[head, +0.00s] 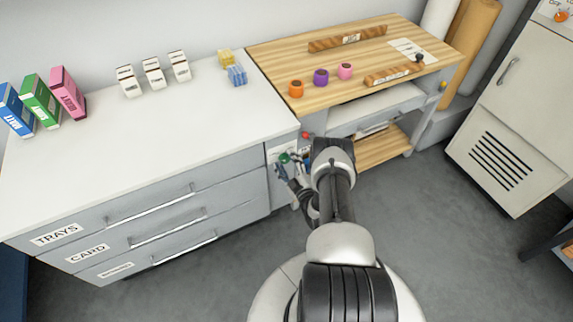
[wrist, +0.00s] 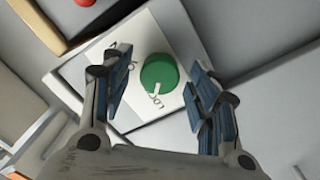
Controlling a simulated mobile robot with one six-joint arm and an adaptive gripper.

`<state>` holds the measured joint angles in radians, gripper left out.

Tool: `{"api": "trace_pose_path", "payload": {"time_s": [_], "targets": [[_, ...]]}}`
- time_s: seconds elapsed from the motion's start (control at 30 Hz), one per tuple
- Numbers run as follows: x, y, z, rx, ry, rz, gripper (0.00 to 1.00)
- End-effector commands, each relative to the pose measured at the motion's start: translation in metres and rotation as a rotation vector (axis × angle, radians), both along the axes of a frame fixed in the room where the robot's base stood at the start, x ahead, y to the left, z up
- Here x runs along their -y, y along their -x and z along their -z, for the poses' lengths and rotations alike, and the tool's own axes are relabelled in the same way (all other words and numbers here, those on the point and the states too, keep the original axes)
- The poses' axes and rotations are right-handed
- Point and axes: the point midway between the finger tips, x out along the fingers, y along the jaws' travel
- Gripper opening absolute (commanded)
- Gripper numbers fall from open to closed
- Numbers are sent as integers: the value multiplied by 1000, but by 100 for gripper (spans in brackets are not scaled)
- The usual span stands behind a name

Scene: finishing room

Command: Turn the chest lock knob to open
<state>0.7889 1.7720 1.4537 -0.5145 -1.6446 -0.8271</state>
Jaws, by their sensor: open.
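The chest (head: 120,140) is grey with a white top and labelled drawers, at the left in the head view. Its green lock knob (head: 284,158) is on a white plate at the right end of the front. In the wrist view the round green knob (wrist: 160,76) carries a white pointer mark at its lower left, towards partly readable "LOCK" lettering on the white plate (wrist: 130,62). My gripper (wrist: 157,70) is open, with one finger on each side of the knob. Gaps show between knob and fingers. In the head view my gripper (head: 293,180) is beside the chest front, partly hidden by my arm.
A wooden-topped bench (head: 290,60) adjoins the chest at the right, with a red knob (head: 305,134) on its near side. A grey cabinet (head: 520,110) stands far right. Boxes and small containers stand on the chest top. Grey floor between is clear.

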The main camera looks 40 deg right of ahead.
Motion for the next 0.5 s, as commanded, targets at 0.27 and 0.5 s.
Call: {"api": "trace_pose_path", "payload": {"time_s": [0.27, 0.5], "targets": [[1, -4, 0, 0, -1, -1, 55], [1, -4, 0, 0, -1, -1, 43]]}}
